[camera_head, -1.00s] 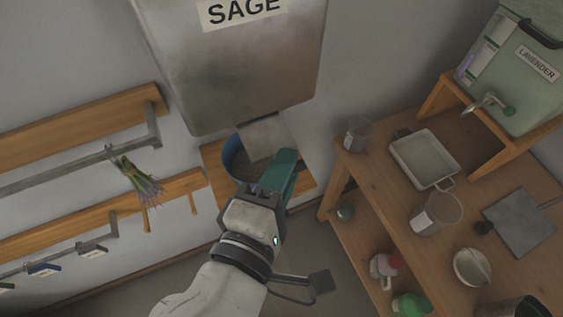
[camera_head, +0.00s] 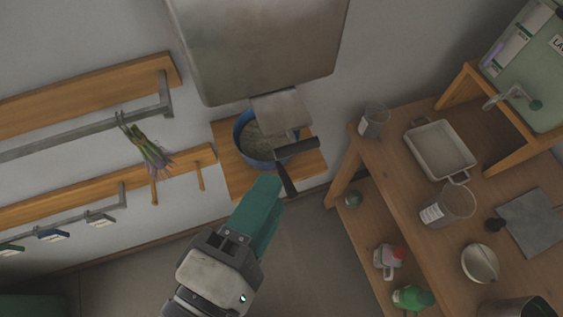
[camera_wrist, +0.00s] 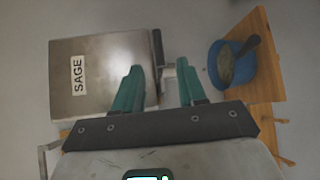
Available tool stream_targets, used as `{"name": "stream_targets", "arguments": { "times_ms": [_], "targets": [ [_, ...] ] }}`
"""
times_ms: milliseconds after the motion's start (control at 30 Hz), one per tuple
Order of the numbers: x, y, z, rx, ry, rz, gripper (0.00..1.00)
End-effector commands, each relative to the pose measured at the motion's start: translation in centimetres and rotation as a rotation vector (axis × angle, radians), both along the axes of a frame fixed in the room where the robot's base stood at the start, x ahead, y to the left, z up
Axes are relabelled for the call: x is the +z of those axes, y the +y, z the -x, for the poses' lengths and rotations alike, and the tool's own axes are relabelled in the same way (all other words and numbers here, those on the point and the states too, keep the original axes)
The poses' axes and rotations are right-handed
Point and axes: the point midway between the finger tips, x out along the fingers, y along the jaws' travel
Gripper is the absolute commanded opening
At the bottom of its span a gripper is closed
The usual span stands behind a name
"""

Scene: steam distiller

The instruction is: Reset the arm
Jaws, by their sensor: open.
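My gripper (camera_head: 266,190) has green fingers and is in front of and below the wooden shelf in the head view. In the wrist view its two fingers (camera_wrist: 160,78) stand apart with nothing between them. A blue bucket (camera_head: 240,135) with grey-green contents sits on the shelf, clear of my gripper. It also shows in the wrist view (camera_wrist: 217,58), with a dark handle (camera_wrist: 243,47) sticking out of it. The metal dispenser (camera_head: 262,50) hangs above the bucket; its SAGE label (camera_wrist: 78,76) shows in the wrist view. A black bar handle (camera_head: 297,147) is by its chute.
A wooden workbench (camera_head: 400,175) on the right holds a metal tray (camera_head: 440,150), beakers and a flat plate. Bottles stand on its lower shelf. Wall rails on the left carry a lavender bunch (camera_head: 147,150). Floor (camera_head: 300,250) between wall and bench is clear.

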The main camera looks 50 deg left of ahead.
Motion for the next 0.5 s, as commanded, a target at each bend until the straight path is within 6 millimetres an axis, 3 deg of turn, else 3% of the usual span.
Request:
{"name": "stream_targets", "arguments": {
  "times_ms": [200,500],
  "targets": [
    [0.2,-0.6,1.7,0.002,0.001,0.000,0.41],
    [0.3,-0.7,1.8,0.000,0.001,0.000,0.41]
  ]
}}
